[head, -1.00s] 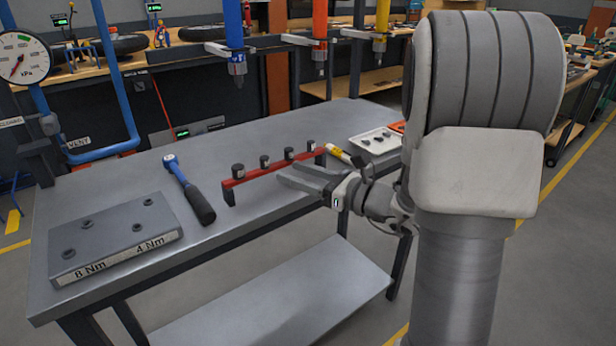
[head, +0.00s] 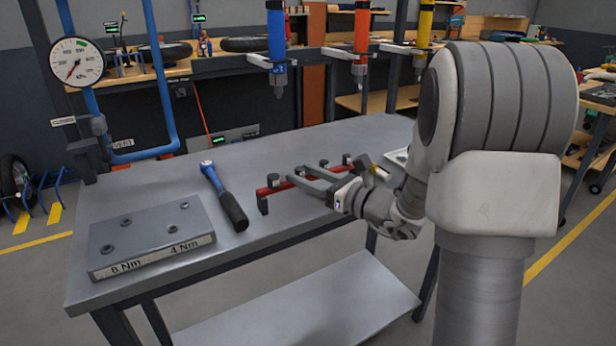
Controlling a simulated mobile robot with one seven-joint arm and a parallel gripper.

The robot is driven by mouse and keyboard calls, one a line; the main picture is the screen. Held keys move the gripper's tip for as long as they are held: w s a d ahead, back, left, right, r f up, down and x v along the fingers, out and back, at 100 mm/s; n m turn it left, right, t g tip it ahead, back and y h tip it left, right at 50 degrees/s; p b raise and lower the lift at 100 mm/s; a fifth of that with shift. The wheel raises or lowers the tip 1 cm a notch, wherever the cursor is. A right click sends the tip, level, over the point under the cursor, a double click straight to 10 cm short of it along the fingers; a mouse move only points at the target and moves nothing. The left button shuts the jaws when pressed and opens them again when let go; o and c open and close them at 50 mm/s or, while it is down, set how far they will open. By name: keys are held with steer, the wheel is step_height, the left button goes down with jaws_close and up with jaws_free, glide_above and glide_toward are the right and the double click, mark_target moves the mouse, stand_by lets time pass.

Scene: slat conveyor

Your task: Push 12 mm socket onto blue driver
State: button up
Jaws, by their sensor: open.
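A red rail (head: 268,191) on the grey workbench carries several dark sockets, among them a left-end socket (head: 273,180) and another further right (head: 323,163). Their size marks are too small to read, so I cannot tell which is 12 mm. My gripper (head: 292,175) is open, its two grey fingers spread and pointing left over the rail, covering part of it. I cannot tell whether a finger touches a socket. The blue driver (head: 276,40) hangs upright behind the bench, tip down, well above and behind my gripper.
Orange (head: 361,40) and yellow (head: 424,35) drivers hang to the right. A blue-and-black wrench (head: 225,195) lies left of the rail. A grey block (head: 150,237) marked 8 Nm and 4 Nm sits at the front left. A white tray (head: 397,156) is partly hidden behind my arm.

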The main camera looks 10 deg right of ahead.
jaws_close()
steer(key=shift+r, duration=0.15)
steer(key=shift+r+p, duration=1.05)
steer(key=shift+r, duration=0.3)
steer(key=shift+r, duration=0.1)
